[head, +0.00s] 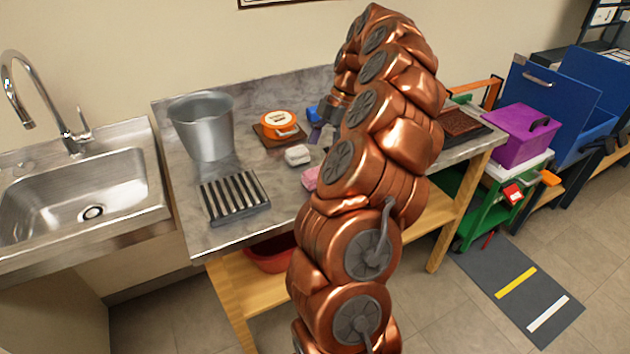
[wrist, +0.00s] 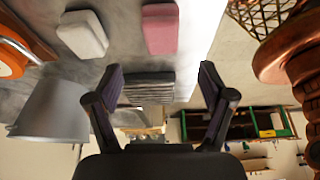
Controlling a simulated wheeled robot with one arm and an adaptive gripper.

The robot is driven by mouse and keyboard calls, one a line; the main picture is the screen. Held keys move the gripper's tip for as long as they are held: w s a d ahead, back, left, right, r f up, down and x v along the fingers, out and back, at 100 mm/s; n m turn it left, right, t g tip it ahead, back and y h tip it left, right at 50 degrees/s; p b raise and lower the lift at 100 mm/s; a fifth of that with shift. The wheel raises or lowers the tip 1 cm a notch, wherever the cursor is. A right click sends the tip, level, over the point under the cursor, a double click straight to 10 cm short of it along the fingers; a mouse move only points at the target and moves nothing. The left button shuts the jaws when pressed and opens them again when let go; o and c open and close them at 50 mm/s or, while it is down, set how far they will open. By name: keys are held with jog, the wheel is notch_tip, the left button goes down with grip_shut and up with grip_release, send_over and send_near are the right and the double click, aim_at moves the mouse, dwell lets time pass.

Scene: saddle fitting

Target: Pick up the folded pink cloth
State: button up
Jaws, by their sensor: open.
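The folded pink cloth (head: 310,179) lies on the grey stone worktop (head: 245,232), partly hidden behind my copper arm in the head view. In the wrist view the cloth (wrist: 160,27) shows as a pink block at the top centre, beyond my fingertips and apart from them. My gripper (wrist: 158,76) is open and empty, its two dark fingers spread wide. In the head view my gripper (head: 322,130) is small and partly hidden by the arm, above the worktop behind the cloth.
A white block (head: 298,155) lies just left of the cloth. An orange round tin (head: 279,123), a metal bucket (head: 203,130) and a black-and-silver slatted rack (head: 235,197) stand further left. A blue object (head: 312,113) is near the gripper. A sink (head: 75,195) adjoins on the left.

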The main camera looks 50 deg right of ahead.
aim_at(316, 172)
jog(key=shift+s+d+f, duration=0.1)
jog(key=shift+d+f, duration=0.15)
jog(key=shift+f, duration=0.15)
jog(key=shift+a+f, duration=0.35)
jog(key=shift+f, duration=0.2)
jog(key=shift+p+x, duration=1.15)
jog(key=shift+x, duration=1.9)
jog(key=shift+d, duration=0.15)
jog(key=shift+c, duration=0.2)
jog(key=c, duration=1.2)
